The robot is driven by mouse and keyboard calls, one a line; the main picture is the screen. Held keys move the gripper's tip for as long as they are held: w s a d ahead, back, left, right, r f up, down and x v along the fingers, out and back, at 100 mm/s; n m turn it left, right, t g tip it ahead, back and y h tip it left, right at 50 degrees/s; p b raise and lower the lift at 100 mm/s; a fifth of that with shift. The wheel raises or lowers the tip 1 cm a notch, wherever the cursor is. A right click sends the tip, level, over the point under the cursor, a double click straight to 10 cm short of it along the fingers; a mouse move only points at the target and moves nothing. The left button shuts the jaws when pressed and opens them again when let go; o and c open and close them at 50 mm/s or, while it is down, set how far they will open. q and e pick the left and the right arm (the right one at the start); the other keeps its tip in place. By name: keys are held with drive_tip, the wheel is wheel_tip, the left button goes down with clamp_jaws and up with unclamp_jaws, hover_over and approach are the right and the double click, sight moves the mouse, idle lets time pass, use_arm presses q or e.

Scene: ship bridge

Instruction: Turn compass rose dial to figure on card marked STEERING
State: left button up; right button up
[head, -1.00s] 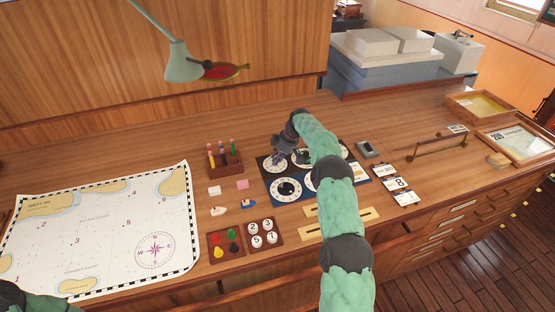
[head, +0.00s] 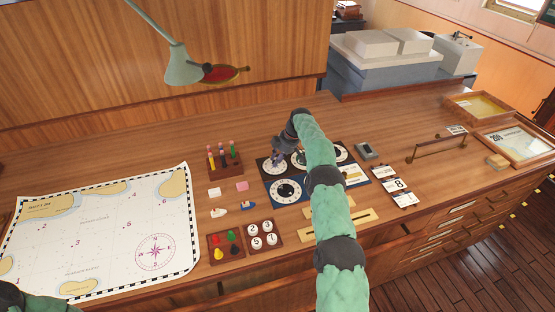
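A dark board with several round black-and-white dials stands mid-desk; its large front-left dial (head: 286,191) is in plain view. My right gripper (head: 277,160) is low over the board's back-left dial (head: 267,167) and partly covers it; whether it touches is unclear. Its fingers are too small and dark to judge. My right forearm hides much of the board's right side. Small white cards (head: 398,184) lie right of the board, one showing an 8; I cannot read STEERING on any. Only a bit of my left arm shows at the bottom left corner.
A chart (head: 105,230) covers the desk's left. A peg rack (head: 225,160), small blocks, a tray of coloured pieces (head: 226,246) and a tray of number discs (head: 263,236) sit left of my arm. A brass rail (head: 440,146) stands right. A lamp (head: 183,68) hangs above.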

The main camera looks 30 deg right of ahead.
drive_tip(key=o, duration=0.4)
drive_tip(key=shift+w+a+r, duration=0.15)
drive_tip(key=shift+a+r, duration=0.05)
drive_tip(key=shift+a, duration=0.1)
drive_tip(key=shift+d, duration=0.2)
drive_tip(key=shift+d+r, duration=0.1)
drive_tip(key=shift+r, duration=0.05)
drive_tip(key=v, duration=1.1)
drive_tip(key=shift+r, duration=0.25)
